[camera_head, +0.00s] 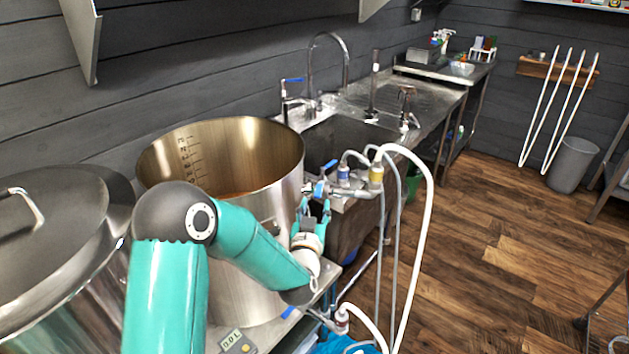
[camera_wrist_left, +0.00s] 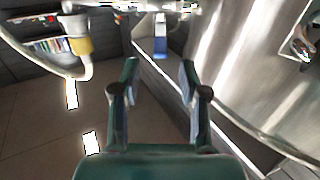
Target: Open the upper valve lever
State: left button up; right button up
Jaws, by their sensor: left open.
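The upper valve lever (camera_head: 329,164) is a small blue handle on the metal valve (camera_head: 318,188) at the side of the open steel pot (camera_head: 290,165). My left arm reaches in front of the pot, and my left gripper (camera_head: 315,207) is just below the valve, with its fingers pointing up. The gripper is open and nothing shows between its fingers. In the left wrist view the two fingers (camera_wrist_left: 158,80) stand apart, with a blue-and-white fitting (camera_wrist_left: 160,42) beyond them. I cannot make out the lever itself in that view. My right gripper is not in view.
A yellow fitting (camera_head: 376,175) and white hoses (camera_head: 424,215) hang right of the valve. A lidded pot (camera_head: 60,235) stands at the left. A sink counter (camera_head: 435,100) lies behind. The wooden floor (camera_head: 500,240) at right is mostly clear.

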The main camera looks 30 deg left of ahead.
aim_at(320, 184)
pick_arm(q)
jog(key=p+x, duration=0.2)
jog(key=x, duration=0.7)
jog(key=shift+f, duration=0.1)
grip_shut()
